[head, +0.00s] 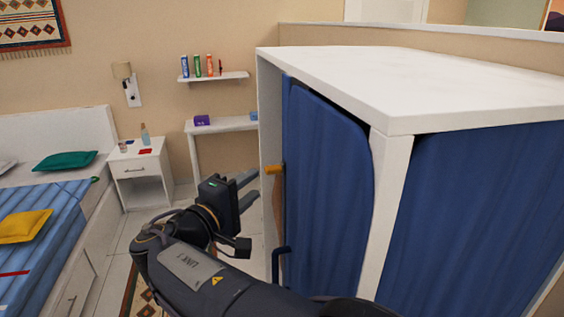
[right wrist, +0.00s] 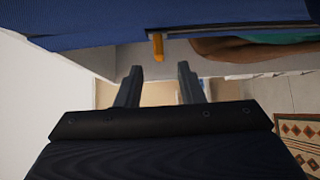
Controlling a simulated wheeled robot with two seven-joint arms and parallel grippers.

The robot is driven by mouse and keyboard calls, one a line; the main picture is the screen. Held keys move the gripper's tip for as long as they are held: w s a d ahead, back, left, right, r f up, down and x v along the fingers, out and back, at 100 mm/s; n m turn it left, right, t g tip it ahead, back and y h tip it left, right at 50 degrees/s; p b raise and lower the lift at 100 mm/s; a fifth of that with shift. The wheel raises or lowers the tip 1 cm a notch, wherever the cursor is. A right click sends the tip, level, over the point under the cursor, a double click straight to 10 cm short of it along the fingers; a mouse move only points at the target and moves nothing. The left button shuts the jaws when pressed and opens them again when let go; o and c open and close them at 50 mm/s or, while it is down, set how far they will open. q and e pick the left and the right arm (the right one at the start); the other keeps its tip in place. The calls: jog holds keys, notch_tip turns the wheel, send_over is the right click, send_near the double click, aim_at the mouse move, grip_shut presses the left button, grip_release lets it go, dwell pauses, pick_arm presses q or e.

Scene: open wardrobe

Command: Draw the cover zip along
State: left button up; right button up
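The blue fabric cover (head: 325,190) hangs over the front of the white wardrobe (head: 440,80). A small orange zip pull (head: 274,169) sticks out at the cover's left edge. In the right wrist view the zip pull (right wrist: 158,47) hangs at the blue cover's edge (right wrist: 110,25), just beyond my fingertips and roughly in line with the gap between them. My right gripper (head: 257,183) is open and empty, with its fingers pointing toward the pull; its two fingers stand apart in the right wrist view (right wrist: 160,72). My left gripper is not in view.
A dark blue handle-like bar (head: 280,253) sits lower on the cover's edge. A brown and teal item (right wrist: 245,46) shows behind the cover's edge. A bed (head: 45,225), nightstand (head: 143,170) and white table (head: 222,124) stand to the left.

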aim_at(267, 173)
jog(key=p+x, duration=0.2)
jog(key=x, duration=0.4)
jog(key=shift+r, duration=0.15)
jog(key=shift+w+d, duration=0.25)
jog(key=shift+w, duration=0.05)
grip_shut()
